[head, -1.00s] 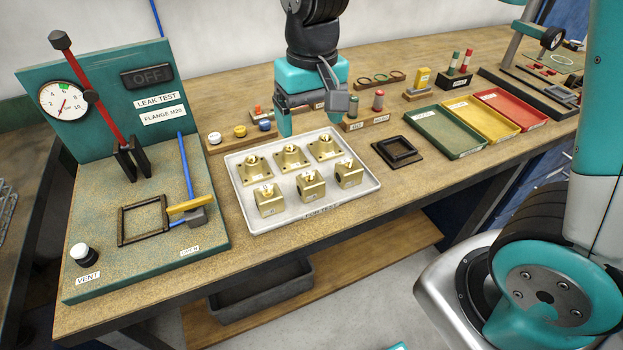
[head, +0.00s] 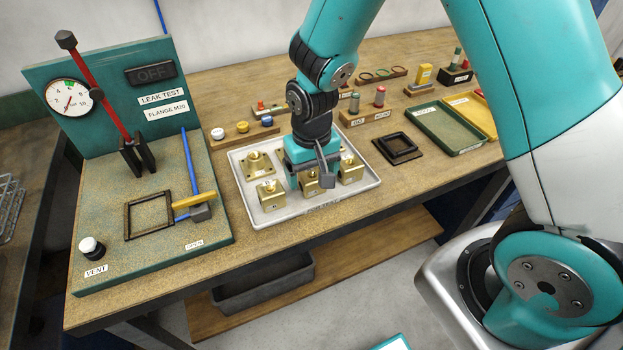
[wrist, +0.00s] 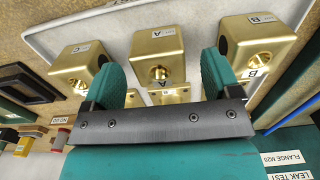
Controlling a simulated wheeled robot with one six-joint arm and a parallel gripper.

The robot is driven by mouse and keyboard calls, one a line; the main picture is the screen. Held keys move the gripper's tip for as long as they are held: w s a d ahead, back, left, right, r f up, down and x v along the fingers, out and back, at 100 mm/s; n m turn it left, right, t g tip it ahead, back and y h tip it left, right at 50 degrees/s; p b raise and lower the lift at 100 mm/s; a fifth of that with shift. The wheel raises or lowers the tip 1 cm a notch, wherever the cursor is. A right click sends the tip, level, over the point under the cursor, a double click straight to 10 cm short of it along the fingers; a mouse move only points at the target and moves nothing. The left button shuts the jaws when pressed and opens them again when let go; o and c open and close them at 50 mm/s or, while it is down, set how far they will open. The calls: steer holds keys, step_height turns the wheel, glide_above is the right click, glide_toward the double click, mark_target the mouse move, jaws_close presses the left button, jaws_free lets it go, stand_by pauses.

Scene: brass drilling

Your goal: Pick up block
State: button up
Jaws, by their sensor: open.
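In the head view, the front row has a left block (head: 270,194), a middle block (head: 309,184) partly covered by my gripper, and a right block (head: 350,171). The wrist view shows a block labelled C (wrist: 76,61), a block labelled A (wrist: 157,50) and a block labelled B (wrist: 255,42). My gripper (wrist: 160,75) is open and empty, pointing down over the tray. In the wrist view, block A appears between its fingers, with gaps on both sides.
A leak-test stand (head: 95,240) with a gauge and lever is left of the tray. A dark square frame (head: 398,148) lies right of it, then a green tray (head: 445,130) and a yellow tray (head: 474,110). Small plug holders stand behind.

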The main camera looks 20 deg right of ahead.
mark_target(312, 181)
steer(key=shift+f, duration=1.55)
steer(key=shift+w, duration=0.1)
steer(key=c, duration=1.4)
steer(key=shift+r, duration=0.15)
